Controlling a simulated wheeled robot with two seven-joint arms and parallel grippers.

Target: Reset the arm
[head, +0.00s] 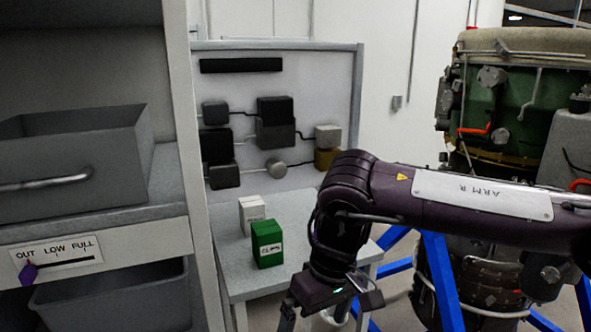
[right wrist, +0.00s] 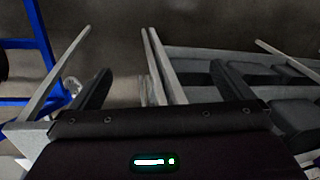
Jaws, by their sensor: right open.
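My right arm (head: 460,197), marked ARM R, reaches in from the right and bends down at the elbow in the head view. Its gripper (head: 325,316) hangs low by the right front edge of the small grey table, partly cut off by the frame's bottom. In the right wrist view the gripper (right wrist: 160,88) has its two dark fingers wide apart. I see nothing held between them. A pale rounded thing shows behind the gripper at the bottom of the head view; I cannot tell what it is. My left gripper is not in view.
A white box (head: 252,212) and a green box (head: 267,245) stand on the grey table (head: 228,262). A shelf (head: 185,232) with grey bins (head: 80,170) is at left. A turbine (head: 520,105) on a blue stand (head: 440,280) is at right, behind my arm.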

